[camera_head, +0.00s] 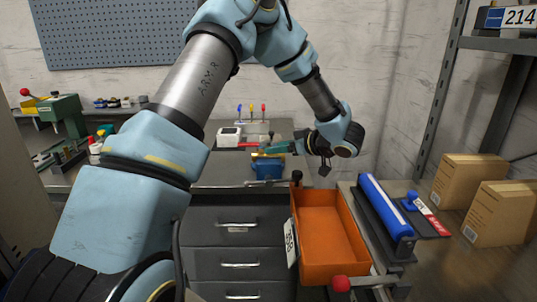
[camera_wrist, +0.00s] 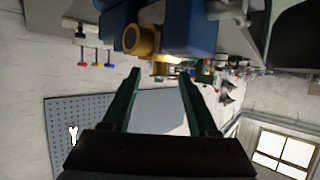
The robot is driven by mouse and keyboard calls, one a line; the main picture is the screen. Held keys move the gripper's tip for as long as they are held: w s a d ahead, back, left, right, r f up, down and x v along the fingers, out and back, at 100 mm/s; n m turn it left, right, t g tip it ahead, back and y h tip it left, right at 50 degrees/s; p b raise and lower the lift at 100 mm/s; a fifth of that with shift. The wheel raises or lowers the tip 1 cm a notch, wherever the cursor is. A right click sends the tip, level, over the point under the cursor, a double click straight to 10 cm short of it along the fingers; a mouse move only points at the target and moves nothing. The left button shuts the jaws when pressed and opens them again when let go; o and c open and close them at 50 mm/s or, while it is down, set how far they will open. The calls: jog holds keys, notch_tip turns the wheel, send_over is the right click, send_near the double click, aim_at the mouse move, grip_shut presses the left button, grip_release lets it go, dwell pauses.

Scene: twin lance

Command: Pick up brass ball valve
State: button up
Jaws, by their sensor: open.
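The brass ball valve (camera_wrist: 142,40) shows in the wrist view as a gold-coloured round fitting against a blue vise (camera_wrist: 187,22). Its far part is partly hidden, and I cannot tell how firmly the vise holds it. My gripper (camera_wrist: 160,74) is open, with its two green fingers apart and nothing clearly between them. The valve lies just beyond the fingertips. In the head view my gripper (camera_head: 272,148) is low over the blue vise (camera_head: 268,168) on the bench, pointing left. A small yellowish patch of the valve (camera_head: 260,155) shows beside the fingers.
An orange bin (camera_head: 322,225) stands right of the grey drawers (camera_head: 237,240). A blue roller (camera_head: 384,205) and cardboard boxes (camera_head: 468,182) are on the right bench. A white device (camera_head: 229,137) and several coloured screwdrivers (camera_head: 252,112) stand behind the vise. A pegboard (camera_head: 110,30) hangs on the wall.

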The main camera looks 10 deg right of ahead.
jog(key=shift+x, duration=1.25)
grip_shut()
jog(key=shift+s, duration=0.1)
dwell(0.3)
